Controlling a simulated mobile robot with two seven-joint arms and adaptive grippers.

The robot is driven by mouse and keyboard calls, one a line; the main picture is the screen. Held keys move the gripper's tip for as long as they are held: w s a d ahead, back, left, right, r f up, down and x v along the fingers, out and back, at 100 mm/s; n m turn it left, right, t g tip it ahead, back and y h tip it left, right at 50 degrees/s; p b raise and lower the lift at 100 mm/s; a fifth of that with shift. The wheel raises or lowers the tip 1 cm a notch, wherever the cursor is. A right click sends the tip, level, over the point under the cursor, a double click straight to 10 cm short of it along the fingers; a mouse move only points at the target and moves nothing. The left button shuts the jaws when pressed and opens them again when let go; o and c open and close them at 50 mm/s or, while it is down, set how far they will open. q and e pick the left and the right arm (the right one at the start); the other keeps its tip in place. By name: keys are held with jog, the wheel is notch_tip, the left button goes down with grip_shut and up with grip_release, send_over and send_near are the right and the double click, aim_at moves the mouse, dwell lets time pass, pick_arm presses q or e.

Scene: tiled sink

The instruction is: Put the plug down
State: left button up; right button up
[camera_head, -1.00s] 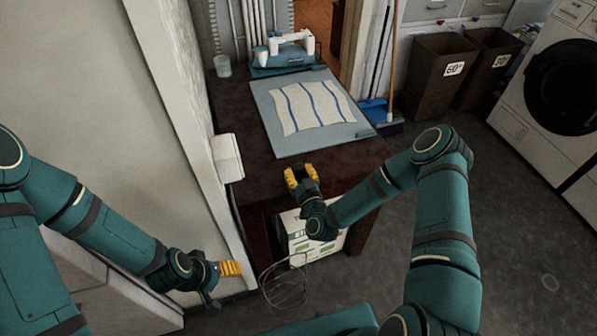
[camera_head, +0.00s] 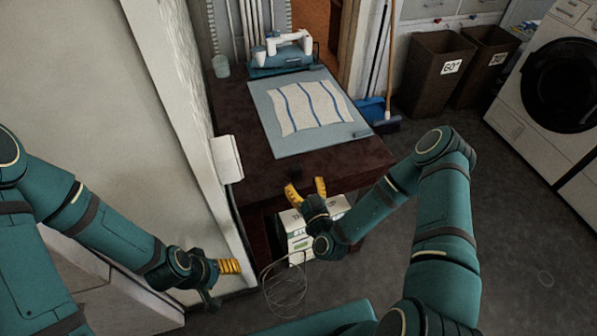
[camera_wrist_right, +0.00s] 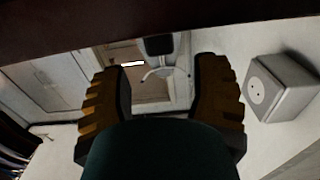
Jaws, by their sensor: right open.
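I cannot make out a plug in either view. A pale socket box (camera_head: 228,158) is on the wall at the table's left edge; its face with a round socket shows in the right wrist view (camera_wrist_right: 257,90). My right gripper (camera_head: 306,189) is open at the table's front edge, right of and below the socket box in the head view.
The dark table (camera_head: 240,118) carries an ironing mat (camera_head: 335,138) with a striped cloth (camera_head: 312,108) and an iron station (camera_head: 282,55). A white carton (camera_head: 298,245) and thin wire loops (camera_head: 285,290) are below the front edge. Floor (camera_head: 510,240) at right is clear.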

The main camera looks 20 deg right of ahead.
jog(key=s+a+f+m+g+y, duration=0.1)
jog(key=s+a+g, duration=0.2)
jog(key=s+g, duration=0.5)
jog(key=s+a+f+m+g+y, duration=0.1)
jog(key=s+a+g, duration=0.3)
jog(key=s+g, duration=0.4)
jog(key=shift+s+f+y, duration=0.55)
jog(key=shift+s+y, duration=0.05)
jog(key=shift+s, duration=0.2)
